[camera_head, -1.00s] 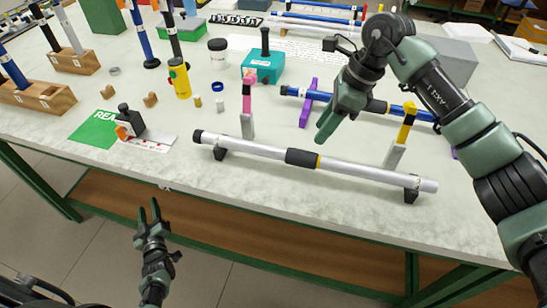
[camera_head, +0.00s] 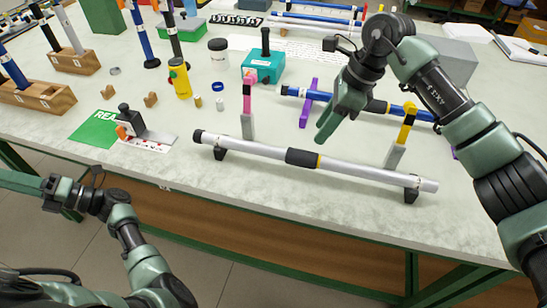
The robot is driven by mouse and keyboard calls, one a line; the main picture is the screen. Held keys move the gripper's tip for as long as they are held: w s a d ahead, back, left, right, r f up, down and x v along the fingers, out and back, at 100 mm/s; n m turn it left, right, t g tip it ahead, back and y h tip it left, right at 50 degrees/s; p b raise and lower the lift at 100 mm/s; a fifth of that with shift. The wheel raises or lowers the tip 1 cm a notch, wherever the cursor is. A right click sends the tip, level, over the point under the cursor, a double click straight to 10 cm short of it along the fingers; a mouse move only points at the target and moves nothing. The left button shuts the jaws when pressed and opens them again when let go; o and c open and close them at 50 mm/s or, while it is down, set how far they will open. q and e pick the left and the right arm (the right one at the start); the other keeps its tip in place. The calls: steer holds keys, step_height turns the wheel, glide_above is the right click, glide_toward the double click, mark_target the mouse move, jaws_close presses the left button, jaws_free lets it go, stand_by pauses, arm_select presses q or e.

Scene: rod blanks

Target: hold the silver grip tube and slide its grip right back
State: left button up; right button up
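The silver grip tube (camera_head: 255,148) lies across two black rests near the table's front edge, running from upper left to lower right. Its black grip (camera_head: 302,158) sits around the middle of the tube, with a thin yellow band at its right end. A dark cap covers the tube's left end. My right gripper (camera_head: 326,130) hangs above and behind the grip, fingers pointing down-left, apart from the tube. Its fingers overlap in this view, so their opening is unclear. My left gripper (camera_head: 22,183) is at the left picture edge, partly cut off, in front of the table and far from the tube.
A blue tube (camera_head: 365,103) lies behind on purple rests. A pink-topped post (camera_head: 248,115) and a yellow-topped post (camera_head: 401,135) stand behind the silver tube. A teal box (camera_head: 262,67), a yellow bottle (camera_head: 180,78) and a green card (camera_head: 95,130) are farther left.

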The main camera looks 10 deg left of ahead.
mark_target(262, 151)
arm_select(q)
steer(key=w+d+r+n+t+h, duration=0.1)
steer(key=w+d+n+t+h, duration=0.3)
steer(key=w+d+n+t, duration=0.95)
steer(key=w+d+f+t+h, duration=0.1)
steer(key=w+d+f+h, duration=0.1)
steer(key=d, duration=1.1)
steer(key=w+d+f+n+t+h, duration=0.1)
steer(key=w+d+h, duration=0.3)
steer(key=d, duration=0.9)
steer(key=w+d+f+t+h, duration=0.3)
steer(key=w+d, duration=0.1)
steer(key=d, duration=0.9)
steer(key=shift+w+d+f+n+h, duration=0.25)
steer(key=shift+n+h, duration=0.1)
steer(key=shift+h, duration=0.05)
steer(key=shift+d+f, duration=0.1)
steer(key=shift+f, duration=0.05)
steer(key=x, duration=0.7)
steer(key=shift+w+f, duration=0.15)
steer(key=shift+w, duration=0.05)
